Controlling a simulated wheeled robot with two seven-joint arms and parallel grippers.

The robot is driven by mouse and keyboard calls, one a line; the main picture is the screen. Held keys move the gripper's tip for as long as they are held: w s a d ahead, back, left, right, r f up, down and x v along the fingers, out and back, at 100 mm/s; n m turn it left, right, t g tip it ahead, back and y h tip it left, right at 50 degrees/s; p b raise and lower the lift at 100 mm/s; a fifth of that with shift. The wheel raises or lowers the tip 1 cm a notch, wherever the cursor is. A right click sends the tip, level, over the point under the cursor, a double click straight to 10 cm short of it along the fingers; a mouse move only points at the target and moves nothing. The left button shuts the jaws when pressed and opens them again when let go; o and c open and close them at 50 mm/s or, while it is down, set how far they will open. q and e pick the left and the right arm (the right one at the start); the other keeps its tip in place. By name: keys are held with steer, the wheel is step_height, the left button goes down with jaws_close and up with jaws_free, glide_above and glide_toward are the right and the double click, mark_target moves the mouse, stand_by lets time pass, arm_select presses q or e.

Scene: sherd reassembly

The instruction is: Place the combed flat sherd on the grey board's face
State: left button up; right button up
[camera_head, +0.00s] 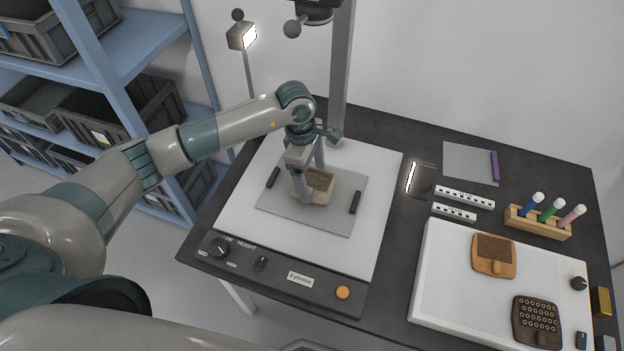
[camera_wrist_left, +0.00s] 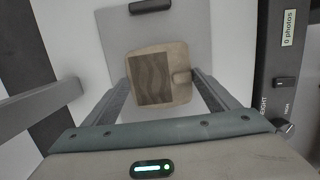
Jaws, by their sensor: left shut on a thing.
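The combed flat sherd (camera_head: 319,181) is tan with a darker panel of wavy lines and a small knob on one side. It also shows in the left wrist view (camera_wrist_left: 153,80), patterned face toward the camera. My left gripper (camera_head: 310,184) is shut on it, one finger on either side. The grey board (camera_head: 334,219) lies on the white top of the photo stand, directly under the sherd. I cannot tell whether the sherd touches the board or hangs just above it. My right gripper is not in view.
Two black bars (camera_head: 355,203) lie along the board's sides. A white tray (camera_head: 442,270) at right holds an orange-brown sherd (camera_head: 494,254) and a dark sherd with rings (camera_head: 537,322). Scale bars (camera_head: 464,197) and a marker rack (camera_head: 538,222) stand behind it. A lamp (camera_head: 242,37) rises behind the stand.

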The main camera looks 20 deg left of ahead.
mark_target(313, 183)
arm_select(q)
steer(key=shift+f+p, duration=0.4)
steer(key=shift+f, duration=0.85)
steer(key=shift+f, duration=0.15)
steer(key=o, duration=1.1)
